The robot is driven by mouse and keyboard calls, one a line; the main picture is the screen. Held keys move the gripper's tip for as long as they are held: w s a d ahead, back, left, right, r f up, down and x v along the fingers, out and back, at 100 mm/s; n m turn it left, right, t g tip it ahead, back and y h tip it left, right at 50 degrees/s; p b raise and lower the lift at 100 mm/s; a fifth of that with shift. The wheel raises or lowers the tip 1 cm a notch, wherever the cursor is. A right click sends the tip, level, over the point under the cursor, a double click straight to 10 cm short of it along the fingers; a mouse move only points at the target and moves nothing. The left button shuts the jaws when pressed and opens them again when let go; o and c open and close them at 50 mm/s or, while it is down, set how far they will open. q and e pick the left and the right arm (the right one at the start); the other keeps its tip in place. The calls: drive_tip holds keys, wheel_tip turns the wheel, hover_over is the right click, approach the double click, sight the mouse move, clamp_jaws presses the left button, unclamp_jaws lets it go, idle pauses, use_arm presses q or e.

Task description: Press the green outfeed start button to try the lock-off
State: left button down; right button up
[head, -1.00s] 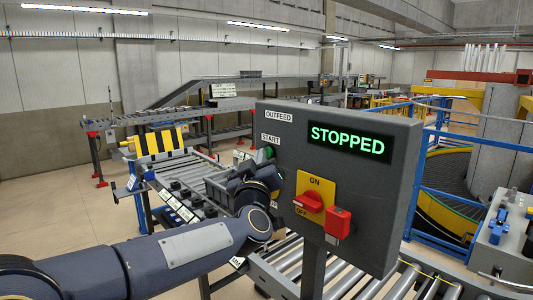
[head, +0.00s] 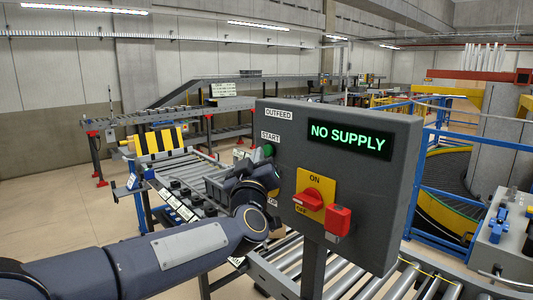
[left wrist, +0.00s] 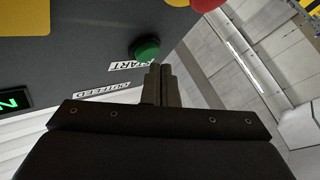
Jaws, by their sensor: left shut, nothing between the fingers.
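The grey outfeed control box (head: 345,145) stands in front of me on a post. Its green start button (head: 268,150) is on the left part of the face, by the START label (head: 270,138). The display (head: 348,140) reads "NO SUPPLY" in green. My left gripper (head: 246,168) is shut and empty, just below and left of the button. In the left wrist view the shut fingertips (left wrist: 160,68) are close to the green button (left wrist: 145,48); a small gap seems to separate them. My right gripper is not in view.
A red rotary switch (head: 309,200) on a yellow ON/OFF plate and a red padlock (head: 338,221) are low on the box. A roller conveyor (head: 345,278) runs behind and below it. Blue railings (head: 480,140) stand at the right. Open floor lies at the left.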

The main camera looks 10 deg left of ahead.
use_arm(q)
drive_tip(key=shift+s+a, duration=0.2)
drive_tip(key=shift+s+a+b, duration=0.35)
drive_tip(key=shift+s+a, duration=0.4)
drive_tip(key=shift+s, duration=0.2)
drive_tip(key=shift+s+a+b, duration=0.35)
drive_tip(key=shift+s+a, duration=0.35)
drive_tip(key=shift+s, duration=0.25)
drive_tip(key=s+a+f+m+g+h, duration=0.1)
drive_tip(key=s+f+g, duration=0.7)
drive_tip(key=s+f, duration=0.8)
drive_tip(key=s+a+f+m+g+h, duration=0.2)
drive_tip(key=s+f+g, duration=0.5)
drive_tip(key=s+f, duration=0.9)
drive_tip(key=s+m+h, duration=0.1)
drive_tip(key=h, duration=0.1)
drive_tip(key=shift+s+f+m+g+h, duration=0.15)
drive_tip(key=shift+s+m+g+h, duration=0.15)
drive_tip(key=shift+m+g, duration=0.1)
